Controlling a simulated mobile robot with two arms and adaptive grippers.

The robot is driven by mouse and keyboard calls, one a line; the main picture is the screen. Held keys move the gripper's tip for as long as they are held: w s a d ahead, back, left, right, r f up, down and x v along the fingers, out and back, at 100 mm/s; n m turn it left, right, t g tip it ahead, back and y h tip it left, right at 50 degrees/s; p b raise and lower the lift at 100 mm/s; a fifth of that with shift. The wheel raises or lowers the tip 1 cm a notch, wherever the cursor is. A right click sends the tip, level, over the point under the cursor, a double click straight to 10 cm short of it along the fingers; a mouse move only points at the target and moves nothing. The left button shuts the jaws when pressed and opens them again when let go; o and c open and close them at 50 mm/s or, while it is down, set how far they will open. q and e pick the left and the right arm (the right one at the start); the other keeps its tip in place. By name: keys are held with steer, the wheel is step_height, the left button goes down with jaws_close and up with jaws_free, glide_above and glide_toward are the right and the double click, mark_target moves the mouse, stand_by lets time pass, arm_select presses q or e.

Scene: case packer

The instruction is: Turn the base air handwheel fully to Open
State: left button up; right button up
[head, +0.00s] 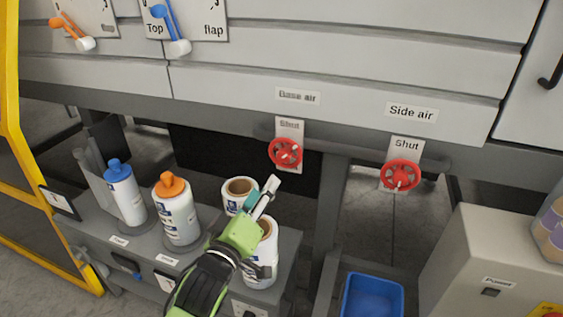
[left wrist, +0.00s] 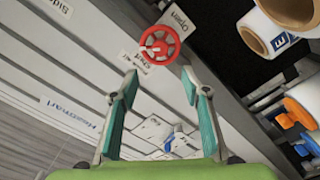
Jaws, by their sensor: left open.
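The base air handwheel (head: 286,153) is a small red spoked wheel under the "Base air" label (head: 298,96), in front of a plate reading "Shut". In the left wrist view the red wheel (left wrist: 159,45) is ahead of the fingers, a little beyond their tips, with an "Open" plate (left wrist: 174,20) beside it. My left gripper (head: 268,192) is open and empty, below and left of the wheel and apart from it. In the left wrist view its two teal fingers (left wrist: 160,82) stand wide apart. My right gripper is in neither view.
The similar red side air handwheel (head: 400,175) is to the right. White label rolls (head: 240,190) stand close to my left gripper, with a blue-capped bottle (head: 125,195) and an orange-capped bottle (head: 176,212) farther left. A blue bin (head: 371,296) is below right.

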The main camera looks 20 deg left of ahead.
mark_target(283, 157)
arm_select(q)
steer(key=w+p, duration=0.1)
steer(key=w, duration=1)
steer(key=shift+w+d+p, duration=0.2)
steer(key=shift+w+p, duration=0.1)
steer(key=shift+p, duration=0.05)
steer(key=shift+w, duration=0.6)
steer(key=shift+c, duration=0.2)
steer(key=c, duration=1)
